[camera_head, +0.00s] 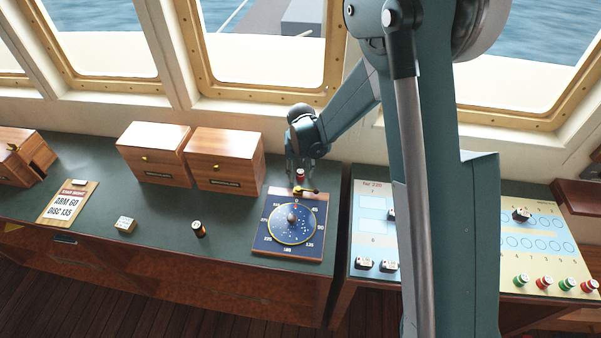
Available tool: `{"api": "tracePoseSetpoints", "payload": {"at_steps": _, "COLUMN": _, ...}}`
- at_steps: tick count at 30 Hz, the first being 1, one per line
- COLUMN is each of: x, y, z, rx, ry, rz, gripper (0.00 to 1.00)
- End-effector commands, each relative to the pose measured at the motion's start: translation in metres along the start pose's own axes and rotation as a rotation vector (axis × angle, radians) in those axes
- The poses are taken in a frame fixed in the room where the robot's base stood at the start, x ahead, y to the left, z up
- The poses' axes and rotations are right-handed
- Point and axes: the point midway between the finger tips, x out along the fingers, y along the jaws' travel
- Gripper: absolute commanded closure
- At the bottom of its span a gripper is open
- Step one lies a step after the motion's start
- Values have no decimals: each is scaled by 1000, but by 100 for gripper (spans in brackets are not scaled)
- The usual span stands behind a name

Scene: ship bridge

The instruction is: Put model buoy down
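Other small buoys, red (544,283) and green (522,280), stand in a row on the light chart board at right.
Wooden boxes (228,160) stand left of my gripper. My arm hides part of the chart board (374,227).

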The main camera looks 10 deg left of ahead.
Motion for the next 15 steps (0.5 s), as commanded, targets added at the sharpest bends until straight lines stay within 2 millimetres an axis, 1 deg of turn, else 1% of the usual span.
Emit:
{"api": "tracePoseSetpoints", "payload": {"at_steps": 10, "x": -2, "y": 0, "z": 0, "rx": 0, "ry": 0, "rz": 0, "gripper": 66}}
{"api": "tracePoseSetpoints", "payload": {"at_steps": 15, "x": -8, "y": 0, "z": 0, "rx": 0, "ry": 0, "rz": 0, "gripper": 66}}
